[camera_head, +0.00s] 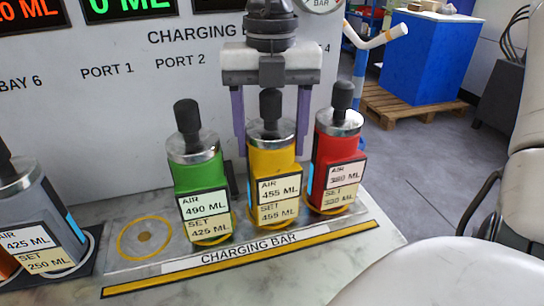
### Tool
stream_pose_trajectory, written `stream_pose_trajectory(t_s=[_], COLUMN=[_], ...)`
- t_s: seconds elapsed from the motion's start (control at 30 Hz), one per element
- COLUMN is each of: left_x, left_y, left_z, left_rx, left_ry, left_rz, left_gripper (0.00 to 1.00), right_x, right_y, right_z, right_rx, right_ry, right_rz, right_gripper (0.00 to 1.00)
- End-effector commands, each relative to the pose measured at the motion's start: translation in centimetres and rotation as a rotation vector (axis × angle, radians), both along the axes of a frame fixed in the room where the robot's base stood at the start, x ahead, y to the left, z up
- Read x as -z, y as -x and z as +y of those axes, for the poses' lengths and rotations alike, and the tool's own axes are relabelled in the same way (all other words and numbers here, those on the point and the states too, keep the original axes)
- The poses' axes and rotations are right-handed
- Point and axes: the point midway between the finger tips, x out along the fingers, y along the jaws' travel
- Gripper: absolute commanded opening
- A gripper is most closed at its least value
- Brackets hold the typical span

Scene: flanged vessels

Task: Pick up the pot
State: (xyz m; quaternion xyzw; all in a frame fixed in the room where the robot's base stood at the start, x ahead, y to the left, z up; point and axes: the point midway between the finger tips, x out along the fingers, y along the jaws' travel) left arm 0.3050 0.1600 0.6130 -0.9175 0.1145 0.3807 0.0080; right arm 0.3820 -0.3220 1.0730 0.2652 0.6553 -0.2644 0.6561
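The task's pot is not singled out by the frame; several similar flanged vessels with dark knobs stand here. A yellow vessel (271,160) labelled AIR 455 ML, SET 455 ML stands upright on the charging bar. A green vessel (200,175) is on its left and a red vessel (338,148) on its right. My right gripper (271,148) points down over the yellow vessel. Its two purple fingers are apart, one on each side of the vessel's upper part, with slim gaps showing. My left gripper is out of view.
A grey vessel (40,215) stands at the left edge. An empty ringed place (144,237) is left of the green vessel. A white panel (120,110) rises behind. The red vessel stands close to the right finger. A blue crate (425,60) on a pallet is beyond.

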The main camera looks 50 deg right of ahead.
Motion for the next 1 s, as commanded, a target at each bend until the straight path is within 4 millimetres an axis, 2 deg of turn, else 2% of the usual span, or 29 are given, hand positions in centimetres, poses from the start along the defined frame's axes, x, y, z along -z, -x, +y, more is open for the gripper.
stream_pose_trajectory(t_s=[0.03,0.2,0.27,0.67,0.87,1.0], left_x=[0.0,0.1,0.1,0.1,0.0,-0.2], left_y=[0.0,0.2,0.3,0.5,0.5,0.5], left_z=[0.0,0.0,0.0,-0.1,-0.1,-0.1], left_rx=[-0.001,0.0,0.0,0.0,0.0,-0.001], left_ry=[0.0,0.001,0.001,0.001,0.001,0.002], left_rz=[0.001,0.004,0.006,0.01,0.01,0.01], left_gripper=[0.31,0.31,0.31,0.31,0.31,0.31], right_x=[0.0,0.0,-0.2,-1.0,-3.5,-6.5], right_y=[0.0,0.0,-0.1,-0.1,-0.1,-0.1], right_z=[0.0,0.0,0.0,0.0,0.0,0.0], right_rx=[0.0,0.0,0.0,0.0,0.0,0.0], right_ry=[0.0,0.001,0.001,0.002,0.002,0.002], right_rz=[0.0,-0.001,-0.004,-0.005,-0.008,-0.009], right_gripper=[0.36,0.07,0.0,0.0,0.0,0.0])
